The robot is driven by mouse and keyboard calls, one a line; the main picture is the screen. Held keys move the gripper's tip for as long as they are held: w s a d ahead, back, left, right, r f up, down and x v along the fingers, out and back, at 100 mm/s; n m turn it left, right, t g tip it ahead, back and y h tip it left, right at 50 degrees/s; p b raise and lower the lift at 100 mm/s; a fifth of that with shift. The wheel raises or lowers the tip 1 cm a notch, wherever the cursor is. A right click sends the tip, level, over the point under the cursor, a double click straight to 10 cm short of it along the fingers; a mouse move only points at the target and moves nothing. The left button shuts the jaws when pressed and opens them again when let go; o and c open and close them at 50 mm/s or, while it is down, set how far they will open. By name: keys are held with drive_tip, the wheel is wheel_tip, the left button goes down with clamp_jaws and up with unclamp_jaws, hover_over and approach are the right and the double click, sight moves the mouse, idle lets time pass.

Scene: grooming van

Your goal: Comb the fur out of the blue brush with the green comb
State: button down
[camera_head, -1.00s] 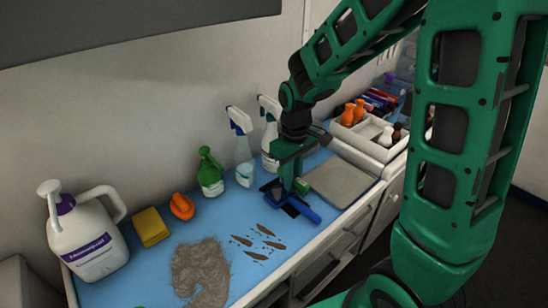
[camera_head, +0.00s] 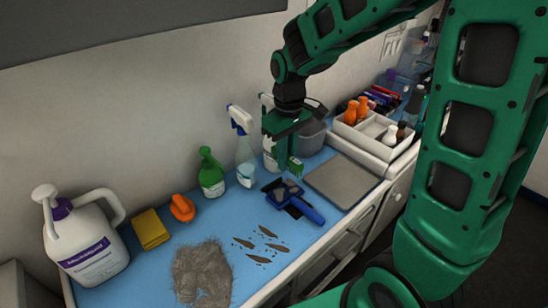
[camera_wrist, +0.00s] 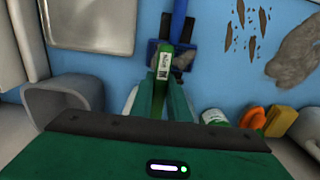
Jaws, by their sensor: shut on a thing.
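The blue brush (camera_head: 307,211) lies on the blue counter mat, left of a grey flat plate. Its head carries a grey clump of fur (camera_head: 283,188). In the wrist view the brush (camera_wrist: 153,50) lies beyond my fingertips, handle pointing to the top, and the fur (camera_wrist: 187,62) shows at its right side. My gripper (camera_head: 283,157) is above and behind the brush head, shut on the green comb (camera_head: 294,166). The comb (camera_wrist: 163,72) has a small label on its end; its teeth are hidden. The comb looks raised clear of the brush.
A grey bin (camera_head: 311,137) and spray bottles (camera_head: 246,160) stand close behind my gripper. The flat plate (camera_head: 341,181) and a divided tray (camera_head: 372,132) are at right. A large grey fur pile (camera_head: 202,275) and several brown pieces (camera_head: 258,259) lie on the mat at left.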

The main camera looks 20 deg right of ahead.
drive_tip(key=shift+r, duration=1.05)
